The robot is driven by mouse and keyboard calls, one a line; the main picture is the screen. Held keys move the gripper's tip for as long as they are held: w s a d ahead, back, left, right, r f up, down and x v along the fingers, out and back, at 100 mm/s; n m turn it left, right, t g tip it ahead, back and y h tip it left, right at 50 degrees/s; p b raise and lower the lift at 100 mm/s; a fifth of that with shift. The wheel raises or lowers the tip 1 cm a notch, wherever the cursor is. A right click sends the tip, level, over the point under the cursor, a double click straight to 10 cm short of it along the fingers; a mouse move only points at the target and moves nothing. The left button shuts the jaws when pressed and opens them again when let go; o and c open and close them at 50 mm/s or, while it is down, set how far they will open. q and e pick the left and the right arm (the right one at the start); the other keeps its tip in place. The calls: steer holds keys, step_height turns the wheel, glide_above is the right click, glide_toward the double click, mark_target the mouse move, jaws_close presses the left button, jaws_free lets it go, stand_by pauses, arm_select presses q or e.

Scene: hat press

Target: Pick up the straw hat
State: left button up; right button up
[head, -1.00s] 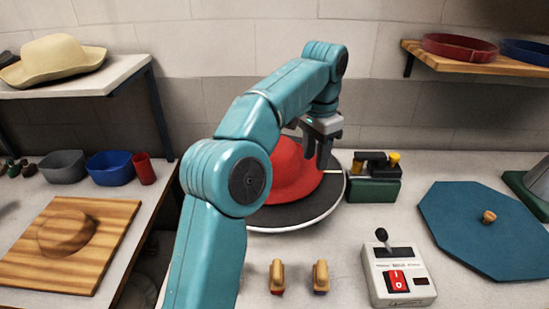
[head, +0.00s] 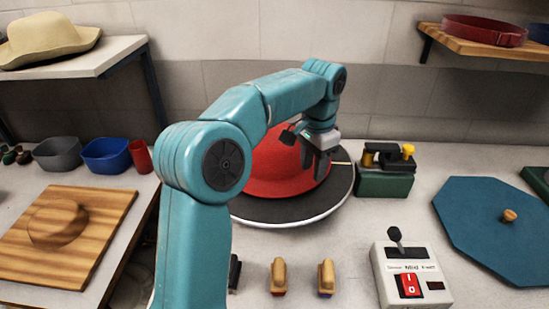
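The straw hat (head: 48,38) is pale tan with a wide curved brim. It rests on a white-topped shelf (head: 78,62) at the upper left, partly cut by the picture's edge. My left gripper (head: 316,168) is far to the right of it, pointing down at the right side of a red hat (head: 268,168). Its two dark fingers look parted, with nothing seen between them. I cannot tell whether they touch the red hat. My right gripper is not in view.
The red hat sits on a dark round plate (head: 290,209) with a white rim. My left arm crosses the middle. A switch box (head: 411,275), a blue octagonal board (head: 495,235) and a wooden board (head: 100,222) lie around. Bowls (head: 107,155) stand below the straw hat's shelf.

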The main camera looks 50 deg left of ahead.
mark_target(310, 182)
arm_select(q)
steer(key=f, duration=0.5)
steer(key=shift+s+f+b, duration=0.2)
steer(key=shift+f+b, duration=0.1)
steer(key=shift+b, duration=0.1)
jaws_close()
